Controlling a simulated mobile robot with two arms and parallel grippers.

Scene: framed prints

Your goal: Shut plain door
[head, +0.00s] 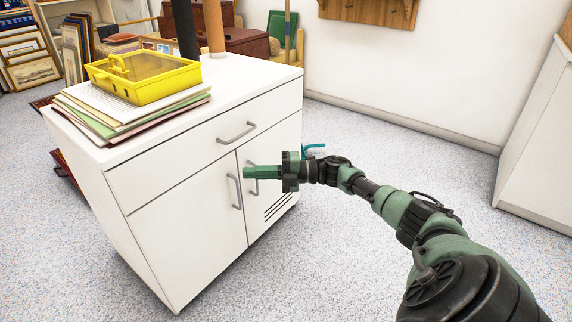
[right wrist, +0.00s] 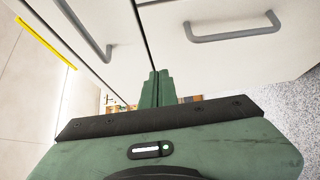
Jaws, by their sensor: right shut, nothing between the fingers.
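The plain door (head: 190,235) is the left door of a white cabinet, with a grey bar handle (head: 234,192) near its right edge. It looks flush or nearly flush with the front; I cannot tell whether a small gap is left. The right door (head: 282,155) has slots low down and looks closed. My right gripper (head: 244,173) is shut and empty. Its green fingers point left in front of the doors, covering part of the right door's handle (head: 253,188). In the right wrist view the closed fingertips (right wrist: 158,76) are close to the white panels; contact is unclear.
A drawer (head: 190,160) above the doors looks closed. A yellow case (head: 145,78) lies on stacked folders (head: 85,122) on the cabinet top. Speckled floor (head: 340,250) is open in front and to the right. A white unit (head: 540,160) stands at the far right.

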